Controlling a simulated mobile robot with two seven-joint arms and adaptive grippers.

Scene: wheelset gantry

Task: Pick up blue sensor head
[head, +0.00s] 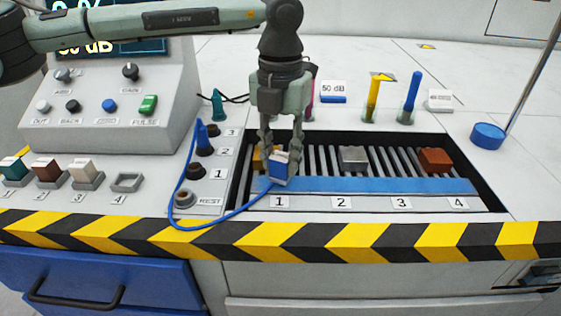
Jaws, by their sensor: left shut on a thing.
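The blue sensor head (279,172) is a small blue block with a pale top. It is between the fingers of my left gripper (281,153), which points down and is shut on it. It is at the front of the slatted tray (324,160), above the blue strip (390,185) near label 1. Whether it touches the strip, I cannot tell. A blue cable (232,218) loops from it to a blue plug (202,136) on the socket panel at the left. My right gripper is not in view.
A yellow-orange block (258,160) is partly hidden behind my left gripper. A grey block (353,158) and an orange-brown block (436,160) lie in the tray. A console (112,95) stands left. Yellow and blue bottles (372,98) stand behind. A blue round base (488,136) holds a pole.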

